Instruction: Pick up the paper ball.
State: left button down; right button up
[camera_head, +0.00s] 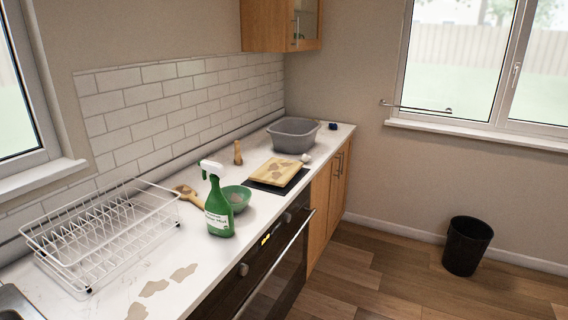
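A small white rounded object (306,158), which looks like the paper ball, lies on the white counter near its front edge. It sits between the grey basin (293,135) and the wooden board (276,171). It is small in the view, so its surface detail is hard to tell. Neither of my grippers shows in the head view.
A green spray bottle (219,205), a green bowl (237,197) and a white dish rack (101,235) stand nearer on the counter. Brownish stains (154,288) mark the counter. A black bin (467,246) stands on the floor at right. Much of the wooden floor is clear.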

aim_at(305, 157)
jog(key=i+l+u, duration=0.1)
jog(key=u, duration=0.3)
jog(key=i+l+u, duration=0.2)
jog(key=u, duration=0.2)
jog(key=i+l+u, duration=0.1)
jog(key=u, duration=0.3)
jog(key=l, duration=0.1)
